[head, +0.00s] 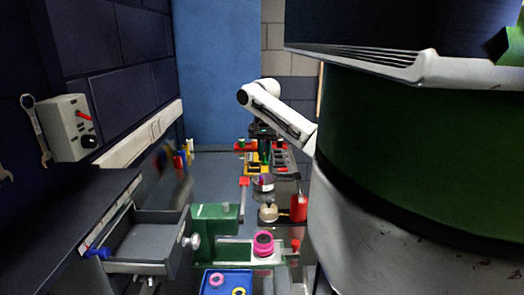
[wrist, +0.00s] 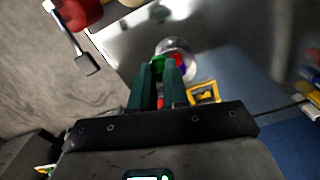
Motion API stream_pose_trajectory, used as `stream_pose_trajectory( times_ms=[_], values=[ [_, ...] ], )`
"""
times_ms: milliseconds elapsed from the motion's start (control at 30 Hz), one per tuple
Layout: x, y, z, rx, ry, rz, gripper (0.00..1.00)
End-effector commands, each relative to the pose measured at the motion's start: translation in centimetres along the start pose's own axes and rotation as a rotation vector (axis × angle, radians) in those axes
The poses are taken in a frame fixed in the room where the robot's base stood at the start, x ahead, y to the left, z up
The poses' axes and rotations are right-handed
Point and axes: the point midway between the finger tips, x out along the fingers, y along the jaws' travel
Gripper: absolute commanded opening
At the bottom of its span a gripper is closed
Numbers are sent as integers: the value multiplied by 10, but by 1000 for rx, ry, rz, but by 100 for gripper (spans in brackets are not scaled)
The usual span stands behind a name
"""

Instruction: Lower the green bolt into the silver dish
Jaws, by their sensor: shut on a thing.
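My gripper (wrist: 160,70) has dark green fingers, and it is shut on the green bolt. A small bright green part of the bolt (wrist: 157,60) shows at the fingertips in the wrist view; the rest is hidden by the fingers. The silver dish (wrist: 173,44) is just beyond the fingertips there, partly covered by them, with red and blue bits showing at it. In the head view the silver dish (head: 263,188) stands on the bench below my gripper (head: 264,158). The gap between bolt and dish cannot be judged.
A yellow-framed piece (wrist: 205,93) lies right of the fingers in the wrist view. In the head view, a red can (head: 299,208) and a small brass-coloured pot (head: 268,213) stand near the dish. An open grey drawer (head: 145,245) juts out at left.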

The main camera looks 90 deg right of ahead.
Motion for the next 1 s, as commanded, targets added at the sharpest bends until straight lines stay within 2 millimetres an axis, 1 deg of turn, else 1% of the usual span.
stream_pose_trajectory(
  times_ms=[33,200,500,600,800,1000],
  values=[
    [6,-2,-7,3,-3,-1,0],
    [23,-2,-30,2,-2,0,0],
    [47,-3,-62,2,0,-1,0],
    [55,-3,-70,2,0,1,0],
    [62,-4,-81,2,0,1,0],
    [65,-4,-86,1,1,0,0]
  ],
)
